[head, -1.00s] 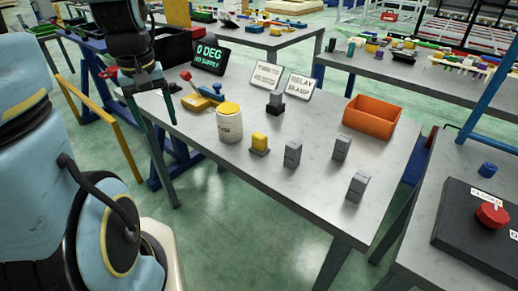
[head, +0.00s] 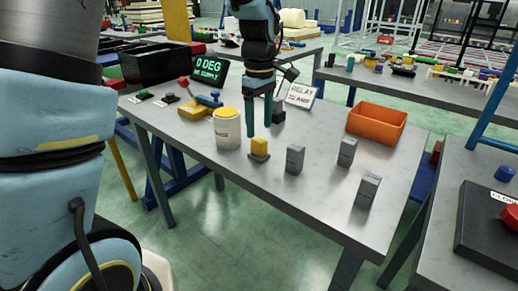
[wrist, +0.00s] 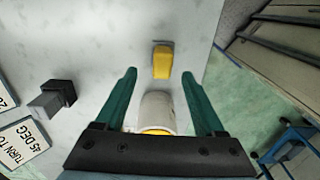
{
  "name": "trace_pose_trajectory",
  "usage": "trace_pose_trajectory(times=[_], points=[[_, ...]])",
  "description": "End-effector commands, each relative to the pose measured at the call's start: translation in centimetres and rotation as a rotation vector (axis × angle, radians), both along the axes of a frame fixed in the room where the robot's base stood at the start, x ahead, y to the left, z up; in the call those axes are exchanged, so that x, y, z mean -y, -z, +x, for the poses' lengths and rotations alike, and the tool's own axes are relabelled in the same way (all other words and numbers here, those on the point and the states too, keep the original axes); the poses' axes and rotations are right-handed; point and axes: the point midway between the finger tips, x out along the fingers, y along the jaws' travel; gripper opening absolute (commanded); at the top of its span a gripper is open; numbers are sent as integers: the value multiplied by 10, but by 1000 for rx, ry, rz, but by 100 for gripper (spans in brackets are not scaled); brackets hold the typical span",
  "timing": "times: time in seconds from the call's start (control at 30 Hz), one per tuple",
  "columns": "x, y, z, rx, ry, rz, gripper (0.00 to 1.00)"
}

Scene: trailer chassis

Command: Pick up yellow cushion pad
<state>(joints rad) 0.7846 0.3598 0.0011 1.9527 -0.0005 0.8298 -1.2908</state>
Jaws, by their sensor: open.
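The yellow cushion pad (head: 259,146) stands on a small grey base on the table, just right of a white pot with a yellow top (head: 227,128). In the wrist view the yellow pad (wrist: 162,62) lies ahead of the fingertips, near the middle. My gripper (head: 259,132) hangs above the table with its green fingers pointing down, just above or behind the pad; the exact gap is hard to tell. In the wrist view my gripper (wrist: 160,80) has its fingers wide apart with nothing held. The white pot (wrist: 155,110) shows between the fingers, lower down.
Several grey blocks (head: 295,159) stand right of the pad. An orange bin (head: 376,124) is at the table's far right. A dark block (head: 278,115) and a sign (head: 301,95) are behind the gripper. A display (head: 208,68) stands at the back left. The front table strip is clear.

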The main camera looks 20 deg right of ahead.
Motion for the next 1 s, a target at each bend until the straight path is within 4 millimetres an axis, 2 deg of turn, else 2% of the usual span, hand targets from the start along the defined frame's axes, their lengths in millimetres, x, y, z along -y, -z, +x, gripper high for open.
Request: trace_pose_trajectory(times=[0.17,0.43,0.73,1.0], points=[[-2,13,-2,-3,0,3,71],[-3,50,-3,-1,2,2,71],[-3,56,-3,0,1,-1,71],[-2,55,-3,0,1,-1,41]])
